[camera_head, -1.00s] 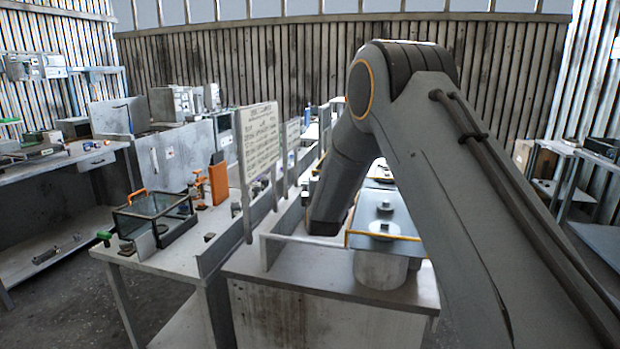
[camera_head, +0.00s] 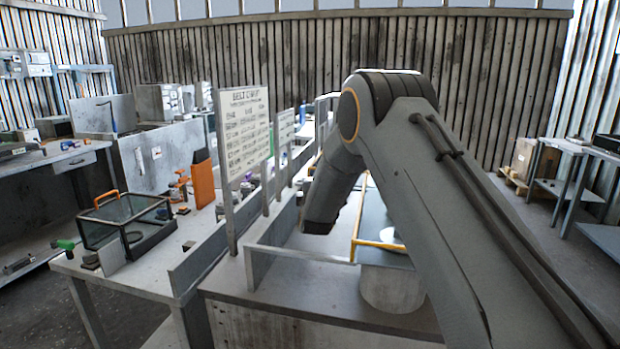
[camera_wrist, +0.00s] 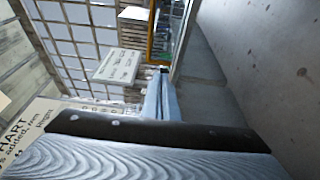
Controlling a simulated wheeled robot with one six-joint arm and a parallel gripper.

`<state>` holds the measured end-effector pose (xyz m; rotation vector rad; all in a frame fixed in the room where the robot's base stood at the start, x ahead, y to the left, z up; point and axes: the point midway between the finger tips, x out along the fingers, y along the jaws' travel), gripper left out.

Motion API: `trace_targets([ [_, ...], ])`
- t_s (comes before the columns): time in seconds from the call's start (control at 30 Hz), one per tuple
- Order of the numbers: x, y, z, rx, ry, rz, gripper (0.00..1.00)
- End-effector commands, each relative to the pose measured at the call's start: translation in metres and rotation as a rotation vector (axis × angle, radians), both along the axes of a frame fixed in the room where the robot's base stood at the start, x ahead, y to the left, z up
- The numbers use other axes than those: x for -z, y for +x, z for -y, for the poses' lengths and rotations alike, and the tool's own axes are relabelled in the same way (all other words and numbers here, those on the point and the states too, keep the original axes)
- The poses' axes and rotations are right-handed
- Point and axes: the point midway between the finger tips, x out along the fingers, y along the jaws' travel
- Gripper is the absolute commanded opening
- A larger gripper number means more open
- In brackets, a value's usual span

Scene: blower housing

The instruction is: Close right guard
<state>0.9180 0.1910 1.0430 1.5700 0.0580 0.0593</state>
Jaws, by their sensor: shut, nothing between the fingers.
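A blue-grey panel with a yellow edge (camera_head: 357,222) sits on the bench, partly behind my arm. A pale round cylinder (camera_head: 388,290) stands below it. Which part is the right guard I cannot tell from this view. In the wrist view a yellow-edged, dark glassy panel (camera_wrist: 164,32) shows at the top. My gripper (camera_wrist: 162,72) is shut and empty, its pale fingers pointing toward the lower end of that panel. I cannot tell whether they touch it. In the head view my arm hides the gripper and much of the housing.
A low pale rail (camera_head: 300,251) runs along the bench before the panel. A chart board (camera_head: 244,130) stands to its left. A glass-sided case with an orange handle (camera_head: 125,225) and an orange block (camera_head: 203,180) are on the left bench.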

Motion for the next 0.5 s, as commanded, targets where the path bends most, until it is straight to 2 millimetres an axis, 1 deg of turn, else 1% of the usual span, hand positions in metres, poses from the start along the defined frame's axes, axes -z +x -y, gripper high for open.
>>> trace_targets([
  [0.07, -0.001, 0.013, -0.004, -0.003, 0.000, 0.000, 0.00],
  [0.2, 0.000, 0.036, -0.004, -0.001, -0.001, 0.001, 0.00],
  [0.3, 0.000, 0.049, -0.002, 0.002, -0.001, 0.000, 0.00],
  [0.5, 0.000, 0.066, -0.001, 0.004, 0.000, 0.000, 0.00],
])
